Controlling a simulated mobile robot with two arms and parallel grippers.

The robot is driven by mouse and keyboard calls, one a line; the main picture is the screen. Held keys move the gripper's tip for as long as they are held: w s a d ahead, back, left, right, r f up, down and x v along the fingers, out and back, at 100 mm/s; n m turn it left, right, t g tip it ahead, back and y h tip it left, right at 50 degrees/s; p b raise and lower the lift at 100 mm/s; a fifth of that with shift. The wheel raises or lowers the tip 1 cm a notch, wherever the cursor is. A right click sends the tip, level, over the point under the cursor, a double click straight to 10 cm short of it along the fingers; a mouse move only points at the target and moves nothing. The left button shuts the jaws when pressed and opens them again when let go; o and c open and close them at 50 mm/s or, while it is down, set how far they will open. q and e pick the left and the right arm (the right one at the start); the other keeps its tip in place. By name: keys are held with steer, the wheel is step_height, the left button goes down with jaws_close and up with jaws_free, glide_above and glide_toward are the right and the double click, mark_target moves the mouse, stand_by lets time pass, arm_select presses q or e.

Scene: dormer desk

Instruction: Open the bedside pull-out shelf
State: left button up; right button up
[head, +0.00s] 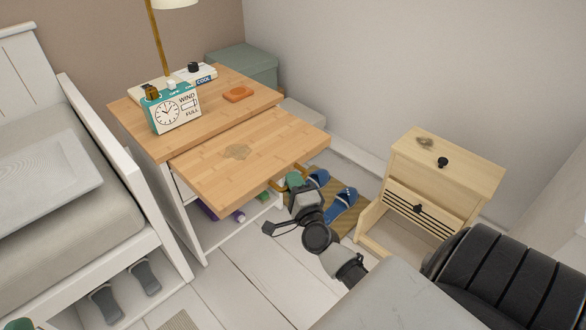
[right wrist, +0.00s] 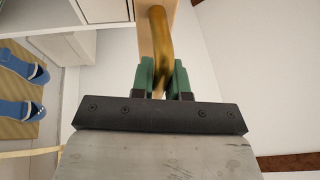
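The bedside table (head: 143,150) is light wood with white sides and stands beside the bed. Its wooden pull-out shelf (head: 225,175) sticks well out from under the top, with a brownish patch on it. My right gripper (head: 294,180) is at the shelf's front, low at its right corner. In the right wrist view, a curved brass handle (right wrist: 158,35) runs between the green fingers of the right gripper (right wrist: 163,82), which look closed around it. A small green tip at the bottom left corner of the head view looks like my left gripper (head: 18,324); the rest is cut off.
An alarm clock (head: 172,108), an orange dish (head: 238,94) and a lamp stand on the tabletop. Blue slippers (head: 341,204) lie on a mat right of my right gripper. A small wooden cabinet (head: 447,165) stands further right. The floor in front is mostly bare.

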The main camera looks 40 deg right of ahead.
steer(key=o, duration=0.4)
arm_select(q)
steer(key=shift+w+f+g, duration=0.4)
steer(key=shift+f+g, duration=0.15)
steer(key=shift+g, duration=0.05)
arm_select(e)
steer(key=v, duration=1)
steer(key=shift+s+a, duration=0.15)
steer(key=shift+s, duration=0.2)
arm_select(q)
steer(key=shift+r, duration=0.1)
